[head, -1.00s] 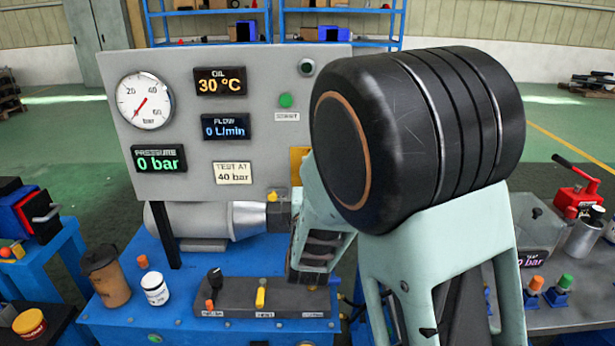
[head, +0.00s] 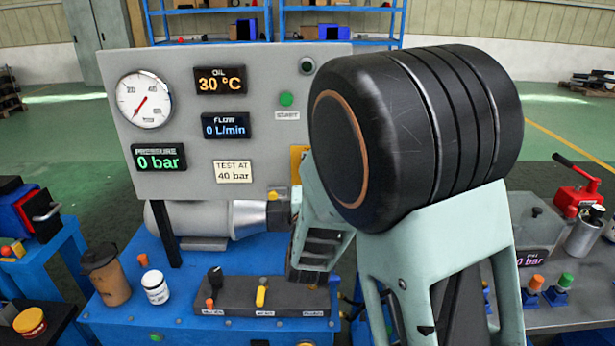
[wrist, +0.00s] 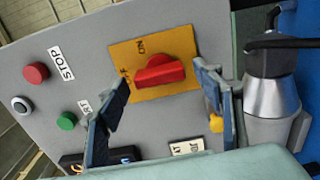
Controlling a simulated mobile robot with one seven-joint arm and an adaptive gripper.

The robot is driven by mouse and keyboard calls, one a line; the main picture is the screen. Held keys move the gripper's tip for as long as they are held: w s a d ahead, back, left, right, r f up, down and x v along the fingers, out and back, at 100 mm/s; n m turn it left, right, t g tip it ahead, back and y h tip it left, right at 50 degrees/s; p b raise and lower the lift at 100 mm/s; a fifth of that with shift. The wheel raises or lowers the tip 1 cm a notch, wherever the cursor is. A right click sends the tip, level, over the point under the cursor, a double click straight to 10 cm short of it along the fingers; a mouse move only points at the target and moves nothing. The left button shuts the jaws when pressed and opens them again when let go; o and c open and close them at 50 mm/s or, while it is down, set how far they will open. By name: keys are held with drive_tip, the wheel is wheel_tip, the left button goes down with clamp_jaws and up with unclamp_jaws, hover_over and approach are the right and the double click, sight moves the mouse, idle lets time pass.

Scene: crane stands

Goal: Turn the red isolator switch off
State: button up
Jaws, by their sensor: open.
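The red isolator switch (wrist: 160,72) is a red rotary handle on a yellow plate (wrist: 124,54) fixed to the grey panel. In the wrist view the handle lies nearly crosswise, tilted slightly up to the right. My gripper (wrist: 162,78) is open, with one finger left and one right of the handle. It appears apart from the handle. In the head view only an edge of the yellow plate (head: 297,160) shows; my arm hides the switch and the fingertips.
The panel (head: 230,120) also carries a red STOP button (wrist: 36,72), a green START button (wrist: 67,121), a gauge and displays reading 0 bar and 0 L/min. A silver cylinder (head: 200,218) lies below it. Cups and a control box (head: 235,295) stand on the blue bench.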

drive_tip(key=s, duration=0.7)
drive_tip(key=shift+s, duration=0.25)
